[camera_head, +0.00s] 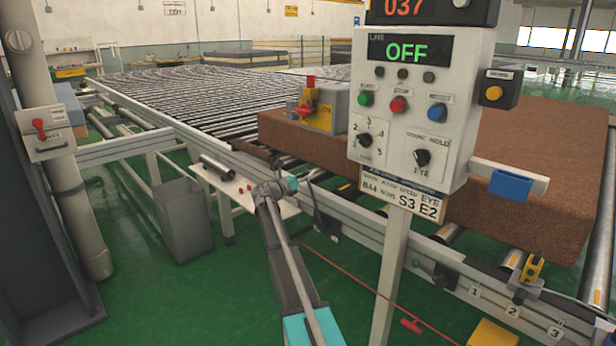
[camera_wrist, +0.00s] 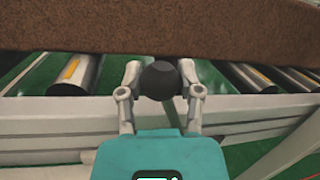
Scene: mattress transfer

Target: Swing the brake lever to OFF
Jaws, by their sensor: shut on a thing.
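The black ball knob (camera_wrist: 160,80) of a lever sits between the two fingers of my gripper (camera_wrist: 160,76) in the wrist view. The fingers are shut on the knob from both sides. The lever's shaft below the knob is mostly hidden behind my gripper's teal body. In the head view my gripper, with its teal part (camera_head: 291,183), is at the conveyor's near side rail, left of the control panel post. The knob cannot be made out there, and no ON or OFF mark for the lever is readable.
A brown mattress block (camera_head: 545,165) lies on the rollers just beyond the rail. The control panel (camera_head: 420,110) shows OFF on its line display. A grey bin (camera_head: 183,222) stands on the green floor at left. A red cord handle (camera_head: 411,325) hangs low near the post.

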